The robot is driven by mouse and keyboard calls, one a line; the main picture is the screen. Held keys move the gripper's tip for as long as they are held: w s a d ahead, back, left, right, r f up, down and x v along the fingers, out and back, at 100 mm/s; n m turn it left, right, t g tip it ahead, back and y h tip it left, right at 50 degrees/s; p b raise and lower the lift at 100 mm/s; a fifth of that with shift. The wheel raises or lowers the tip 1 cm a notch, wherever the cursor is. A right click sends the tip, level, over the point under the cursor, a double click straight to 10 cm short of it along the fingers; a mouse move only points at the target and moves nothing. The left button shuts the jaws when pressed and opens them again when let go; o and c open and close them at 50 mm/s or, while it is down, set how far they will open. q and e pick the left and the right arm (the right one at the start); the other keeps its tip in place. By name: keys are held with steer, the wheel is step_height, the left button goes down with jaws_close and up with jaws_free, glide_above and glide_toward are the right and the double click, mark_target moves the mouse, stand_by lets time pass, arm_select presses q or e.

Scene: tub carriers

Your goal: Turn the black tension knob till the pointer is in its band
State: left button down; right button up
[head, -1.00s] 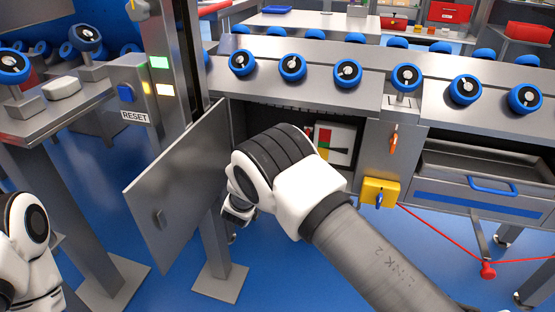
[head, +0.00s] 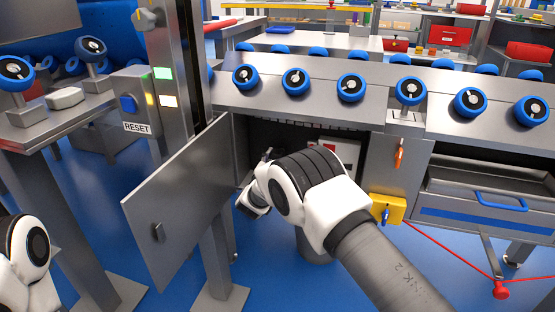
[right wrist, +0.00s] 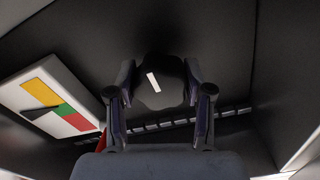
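The black tension knob (right wrist: 158,88) with a white mark shows inside the dark cabinet in the right wrist view. My right gripper (right wrist: 159,78) has its two fingers apart, one on each side of the knob; I cannot tell whether they touch it. In the head view my right gripper (head: 264,158) is at the cabinet opening, partly hidden by my arm. The gauge (right wrist: 50,100) has yellow, green and red bands; its dark pointer lies near the yellow and green border, exact reading unclear. In the head view my arm mostly hides the gauge. My left gripper is out of view.
The cabinet door (head: 180,205) stands open to the left of my right arm. A yellow box (head: 388,209) with a blue switch and an orange handle (head: 399,153) are to the right. A red cable (head: 450,253) hangs below. A RESET panel (head: 135,105) is at left.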

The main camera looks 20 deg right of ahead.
steer(key=shift+m, duration=0.4)
steer(key=m+p, duration=0.1)
steer(key=m, duration=0.1)
steer(key=shift+m, duration=0.4)
steer(key=m+p, duration=0.1)
steer(key=m, duration=0.3)
steer(key=m+p, duration=0.1)
steer(key=m, duration=0.9)
steer(key=shift+p, duration=0.4)
steer(key=o, duration=1.2)
steer(key=shift+c, duration=0.2)
